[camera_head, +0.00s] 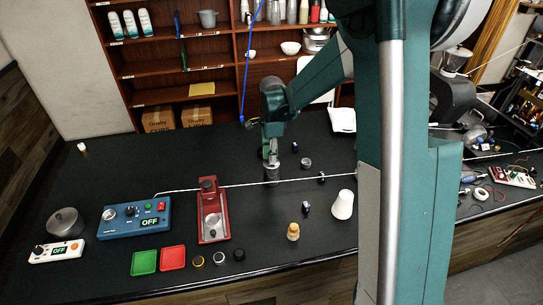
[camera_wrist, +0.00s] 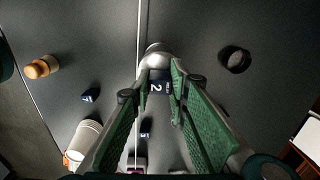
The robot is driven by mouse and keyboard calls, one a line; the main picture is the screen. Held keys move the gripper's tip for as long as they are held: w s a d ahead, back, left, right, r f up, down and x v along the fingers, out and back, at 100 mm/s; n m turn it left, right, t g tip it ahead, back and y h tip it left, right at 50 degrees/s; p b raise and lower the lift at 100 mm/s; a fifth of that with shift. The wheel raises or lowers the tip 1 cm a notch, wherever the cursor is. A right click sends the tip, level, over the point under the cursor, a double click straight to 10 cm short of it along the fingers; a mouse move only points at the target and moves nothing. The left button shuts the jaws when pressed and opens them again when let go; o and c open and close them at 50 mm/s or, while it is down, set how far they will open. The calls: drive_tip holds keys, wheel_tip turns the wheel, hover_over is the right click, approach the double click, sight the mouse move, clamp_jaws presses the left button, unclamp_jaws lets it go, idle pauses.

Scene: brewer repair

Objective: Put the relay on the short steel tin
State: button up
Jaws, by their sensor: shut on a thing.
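My gripper (camera_wrist: 160,82) is shut on a small dark blue relay (camera_wrist: 160,88) marked "2", held between the green-padded fingertips. A short steel tin (camera_wrist: 155,50), silver and rounded, is just beyond the relay at the fingertips. I cannot tell whether the relay touches it. In the head view my gripper (camera_head: 270,158) points down over the counter with the silver tin (camera_head: 271,175) under it; the relay is hard to make out there.
Similar small dark blue blocks (camera_head: 322,177) (camera_head: 306,207) lie to the right. A dark ring-shaped part (camera_head: 306,162) is close by. A white cord (camera_head: 235,184) crosses the counter.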

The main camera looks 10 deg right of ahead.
drive_tip(key=shift+f, duration=0.2)
drive_tip(key=o, duration=0.8)
drive_tip(key=shift+r, duration=0.2)
drive_tip(key=shift+r, duration=6)
